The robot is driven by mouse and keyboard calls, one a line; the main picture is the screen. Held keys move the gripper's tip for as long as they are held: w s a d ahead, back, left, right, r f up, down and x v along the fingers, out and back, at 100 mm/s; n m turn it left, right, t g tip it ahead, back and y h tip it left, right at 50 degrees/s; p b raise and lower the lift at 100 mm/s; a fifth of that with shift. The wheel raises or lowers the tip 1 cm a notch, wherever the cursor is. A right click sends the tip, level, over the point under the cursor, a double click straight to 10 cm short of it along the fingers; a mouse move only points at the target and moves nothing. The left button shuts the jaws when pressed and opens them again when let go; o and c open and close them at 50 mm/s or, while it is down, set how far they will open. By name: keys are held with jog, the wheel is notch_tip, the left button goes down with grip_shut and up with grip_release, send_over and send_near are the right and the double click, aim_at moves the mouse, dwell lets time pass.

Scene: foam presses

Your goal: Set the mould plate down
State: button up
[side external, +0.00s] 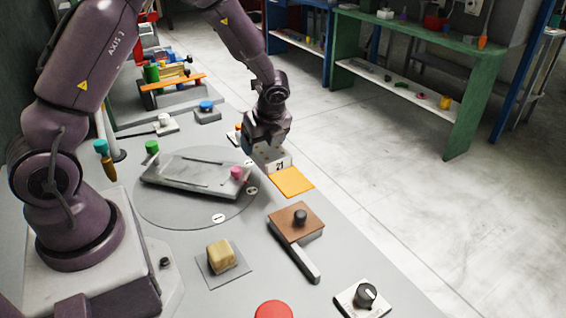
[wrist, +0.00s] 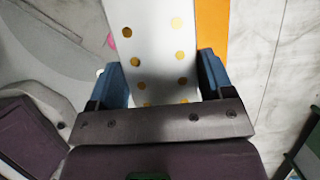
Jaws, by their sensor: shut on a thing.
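The mould plate appears to be the pale plate with gold dots (wrist: 152,50) in the wrist view. It lies between the blue fingers of my gripper (wrist: 162,76), which is shut on it. In the side view a small pale part of the plate (side external: 281,164) with a dark mark shows under my gripper (side external: 268,152). It is close to the orange square (side external: 292,182), which also shows right of the plate in the wrist view (wrist: 213,24). I cannot tell whether the plate touches the table. My gripper hides most of it in the side view.
A round grey disc (side external: 160,216) with a tilted grey plate and pink and green knobs is left of my gripper. A brown block with a black knob (side external: 300,217), a yellowish block (side external: 221,257) and a dial (side external: 366,296) stand nearer. The table's right edge is close.

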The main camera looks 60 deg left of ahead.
send_over(283, 173)
notch_tip(283, 173, down, 7)
jog(key=shift+r, duration=0.1)
jog(key=shift+w+f, duration=0.1)
jog(key=shift+f, duration=1.5)
jog(key=shift+f, duration=0.2)
jog(key=o, duration=1.3)
jog(key=shift+r, duration=0.15)
